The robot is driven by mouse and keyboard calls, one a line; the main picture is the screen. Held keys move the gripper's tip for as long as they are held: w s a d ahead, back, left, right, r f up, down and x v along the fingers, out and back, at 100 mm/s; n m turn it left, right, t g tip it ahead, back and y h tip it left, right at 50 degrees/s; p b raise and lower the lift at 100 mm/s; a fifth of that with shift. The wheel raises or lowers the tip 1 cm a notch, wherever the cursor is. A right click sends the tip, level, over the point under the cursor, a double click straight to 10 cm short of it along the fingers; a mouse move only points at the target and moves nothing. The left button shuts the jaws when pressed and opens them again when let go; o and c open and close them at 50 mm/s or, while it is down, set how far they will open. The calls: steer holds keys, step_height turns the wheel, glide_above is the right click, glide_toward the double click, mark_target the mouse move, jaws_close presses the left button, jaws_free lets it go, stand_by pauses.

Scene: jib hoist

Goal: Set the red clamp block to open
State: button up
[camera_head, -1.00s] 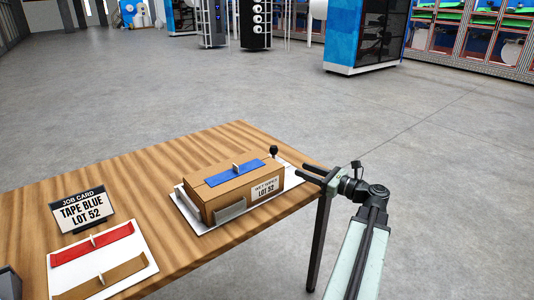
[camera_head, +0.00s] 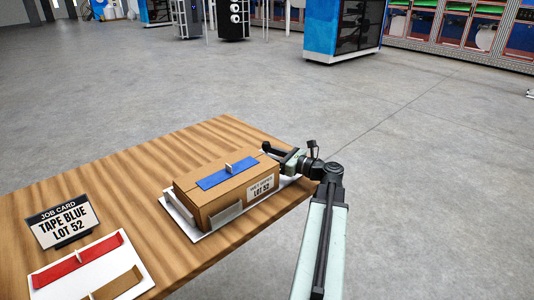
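No part that I can clearly identify as a red clamp block shows. My gripper (camera_head: 269,153) is at the carton's back right corner, pointing left. The black-knobbed post there cannot be told apart from the dark fingers. Whether the fingers are open or touching it is unclear.
The wooden table (camera_head: 150,165) has bare room behind and left of the carton. A job card (camera_head: 64,220) reads TAPE BLUE LOT 52. A tan strip (camera_head: 118,284) lies beside the red one. Grey floor beyond the table is clear up to a blue cabinet (camera_head: 335,32).

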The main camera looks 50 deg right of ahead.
steer(key=shift+w, duration=0.3)
jaws_close()
stand_by(1.3)
